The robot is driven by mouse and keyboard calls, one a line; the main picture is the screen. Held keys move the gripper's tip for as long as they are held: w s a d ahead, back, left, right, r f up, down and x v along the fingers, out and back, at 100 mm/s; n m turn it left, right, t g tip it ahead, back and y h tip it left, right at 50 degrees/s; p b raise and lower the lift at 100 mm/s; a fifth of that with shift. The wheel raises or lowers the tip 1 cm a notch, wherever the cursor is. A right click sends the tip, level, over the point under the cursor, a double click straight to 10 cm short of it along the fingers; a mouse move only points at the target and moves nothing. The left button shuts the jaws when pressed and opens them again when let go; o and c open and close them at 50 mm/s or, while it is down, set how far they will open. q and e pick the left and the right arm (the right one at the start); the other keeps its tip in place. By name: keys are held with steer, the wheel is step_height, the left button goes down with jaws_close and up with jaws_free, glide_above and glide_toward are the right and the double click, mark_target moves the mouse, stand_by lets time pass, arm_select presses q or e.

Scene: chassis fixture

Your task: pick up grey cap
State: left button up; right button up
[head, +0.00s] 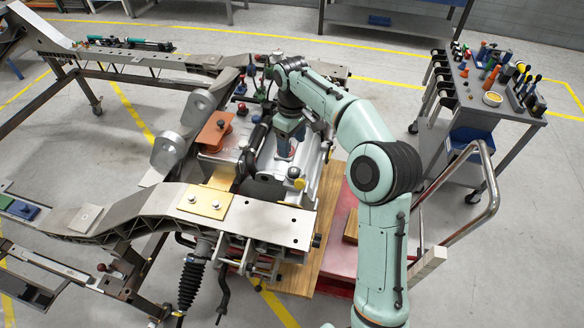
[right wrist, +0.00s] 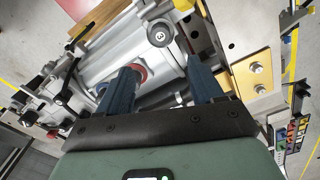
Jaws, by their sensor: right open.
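A dark grey round cap marked "3" (right wrist: 160,34) shows in the right wrist view, on the silver housing just beyond my fingertips. What looks like the same grey cap (head: 293,172) is on the near right part of the housing in the head view. My right gripper (head: 284,152) points down over the housing, behind and slightly left of that cap. In the right wrist view its two dark blue fingers (right wrist: 163,68) are apart, with nothing held between them. The left finger partly covers a red ring. My left gripper is not in view.
The silver housing (right wrist: 115,42) sits between the chassis frame rails. A yellow cap (head: 299,184) is close to the grey cap. A tan plate (head: 205,202) lies on the near rail. A tool cart (head: 490,105) stands at the right; open floor lies around.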

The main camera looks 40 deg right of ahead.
steer(key=b, duration=0.1)
glide_above(294, 170)
step_height(294, 170, down, 6)
steer(key=shift+a+f, duration=0.15)
steer(key=shift+f, duration=0.1)
steer(key=shift+w+f, duration=0.15)
steer(key=shift+f, duration=0.35)
steer(key=f, duration=0.3)
steer(key=shift+s+f+b, duration=0.25)
steer(key=shift+b, duration=0.15)
steer(key=shift+f, duration=0.65)
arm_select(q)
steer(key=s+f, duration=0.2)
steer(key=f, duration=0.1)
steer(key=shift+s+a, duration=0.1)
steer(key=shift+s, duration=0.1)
arm_select(e)
jaws_close()
